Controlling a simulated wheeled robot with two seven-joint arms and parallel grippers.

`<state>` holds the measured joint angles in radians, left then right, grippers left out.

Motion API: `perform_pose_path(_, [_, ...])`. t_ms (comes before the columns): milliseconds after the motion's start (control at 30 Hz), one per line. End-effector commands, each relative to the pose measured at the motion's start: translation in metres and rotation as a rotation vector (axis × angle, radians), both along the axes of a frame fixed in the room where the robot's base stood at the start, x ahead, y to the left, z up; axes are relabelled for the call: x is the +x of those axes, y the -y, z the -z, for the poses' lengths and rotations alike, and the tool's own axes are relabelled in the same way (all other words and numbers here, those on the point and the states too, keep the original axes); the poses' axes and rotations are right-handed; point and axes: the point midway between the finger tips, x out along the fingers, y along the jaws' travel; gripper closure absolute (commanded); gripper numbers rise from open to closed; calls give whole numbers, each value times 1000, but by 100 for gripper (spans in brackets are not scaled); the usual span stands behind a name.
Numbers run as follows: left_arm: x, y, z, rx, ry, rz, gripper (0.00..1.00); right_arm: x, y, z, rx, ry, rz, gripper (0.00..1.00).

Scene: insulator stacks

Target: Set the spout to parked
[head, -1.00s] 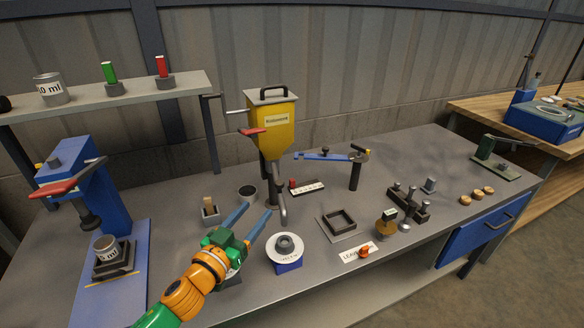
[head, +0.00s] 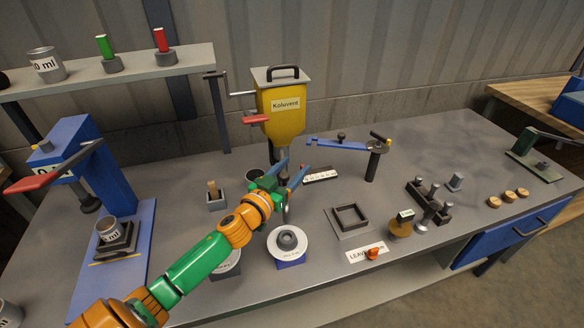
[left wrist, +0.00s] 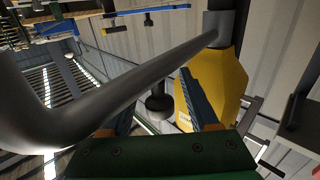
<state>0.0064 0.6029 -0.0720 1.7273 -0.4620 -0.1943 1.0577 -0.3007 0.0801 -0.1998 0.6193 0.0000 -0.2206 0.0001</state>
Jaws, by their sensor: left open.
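The yellow hopper (head: 284,112), labelled Koluvent, stands at the middle back of the bench. Its grey bent spout pipe (head: 287,213) hangs below it, partly hidden by my left gripper (head: 291,169). In the left wrist view the spout (left wrist: 135,85) runs large and close from lower left to upper right, up to a collar by the hopper (left wrist: 222,85). My left gripper is open at the spout, with its blue fingers close to the pipe. I cannot tell whether they touch it. My right gripper is not in view.
A white scale strip (head: 320,175) lies right of the spout. A blue swing arm on a post (head: 371,160) stands farther right. A round white-topped stand (head: 288,243) is in front, with a square frame (head: 350,217) beside it. A small block holder (head: 215,198) is left.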

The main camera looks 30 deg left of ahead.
Motion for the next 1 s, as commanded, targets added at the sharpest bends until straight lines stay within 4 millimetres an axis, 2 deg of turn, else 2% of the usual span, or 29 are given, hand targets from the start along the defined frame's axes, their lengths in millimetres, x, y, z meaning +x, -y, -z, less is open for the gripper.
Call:
perform_pose_path(133, [0,0,0,-1,0,0,39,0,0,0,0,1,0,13])
perform_pose_path(300, [0,0,0,-1,0,0,85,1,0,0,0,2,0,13])
perform_pose_path(367, [0,0,0,-1,0,0,100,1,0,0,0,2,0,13])
perform_pose_path(1000, [-1,0,0,-1,-1,0,100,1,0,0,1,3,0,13])
